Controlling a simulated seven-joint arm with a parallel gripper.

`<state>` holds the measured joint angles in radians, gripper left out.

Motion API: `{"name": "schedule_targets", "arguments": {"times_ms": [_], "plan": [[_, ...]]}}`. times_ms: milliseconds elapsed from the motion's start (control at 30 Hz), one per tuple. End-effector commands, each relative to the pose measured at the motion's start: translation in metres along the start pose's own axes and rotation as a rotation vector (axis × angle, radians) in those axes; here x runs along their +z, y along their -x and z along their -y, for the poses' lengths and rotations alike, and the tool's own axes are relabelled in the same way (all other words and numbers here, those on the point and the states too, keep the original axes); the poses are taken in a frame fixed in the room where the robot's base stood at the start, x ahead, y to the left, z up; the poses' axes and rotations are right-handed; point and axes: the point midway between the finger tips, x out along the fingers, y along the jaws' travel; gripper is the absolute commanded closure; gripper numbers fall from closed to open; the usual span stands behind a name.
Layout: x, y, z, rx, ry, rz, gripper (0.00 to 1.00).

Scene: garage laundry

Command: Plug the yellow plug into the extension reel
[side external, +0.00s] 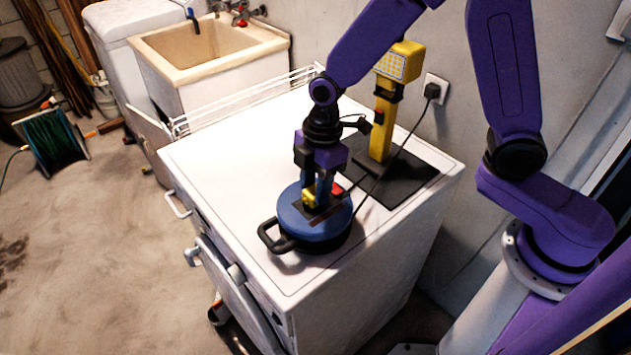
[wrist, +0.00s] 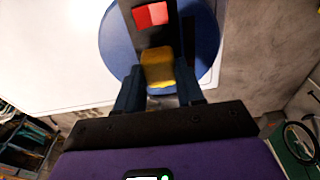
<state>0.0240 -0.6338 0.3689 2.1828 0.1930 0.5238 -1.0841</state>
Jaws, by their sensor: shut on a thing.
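The extension reel (side external: 325,225) is a round blue reel with a black handle. It lies flat on the white machine top. In the wrist view the reel (wrist: 116,40) shows behind a dark panel with a red part on it (wrist: 151,14). My gripper (side external: 313,196) points down over the reel's top. It is shut on the yellow plug (wrist: 158,68), which sits between the fingertips. The plug (side external: 308,199) is at the dark panel on the reel in the side view. I cannot tell whether its pins are in a socket.
A yellow work lamp (side external: 383,120) stands on a black mat (side external: 405,182) behind the reel. A black cable runs near my gripper to a wall socket (side external: 433,90). The left of the white top (side external: 230,160) is clear. A wire rack (side external: 245,100) lines the far edge.

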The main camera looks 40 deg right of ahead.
Motion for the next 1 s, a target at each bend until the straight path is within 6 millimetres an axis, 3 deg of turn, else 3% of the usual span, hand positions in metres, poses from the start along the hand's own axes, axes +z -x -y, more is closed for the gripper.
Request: {"name": "schedule_targets", "arguments": {"times_ms": [433, 467, 533, 867, 1000], "plan": [[0.001, -0.008, 0.0, 0.0, 0.0, 0.0, 0.89], [0.001, -0.008, 0.0, 0.0, 0.0, -0.001, 0.56], [0.001, -0.007, 0.0, 0.0, 0.0, -0.001, 0.33], [0.001, -0.006, 0.0, 0.001, 0.0, -0.001, 0.33], [0.0, 0.004, -0.001, 0.003, 0.001, -0.003, 0.33]]}}
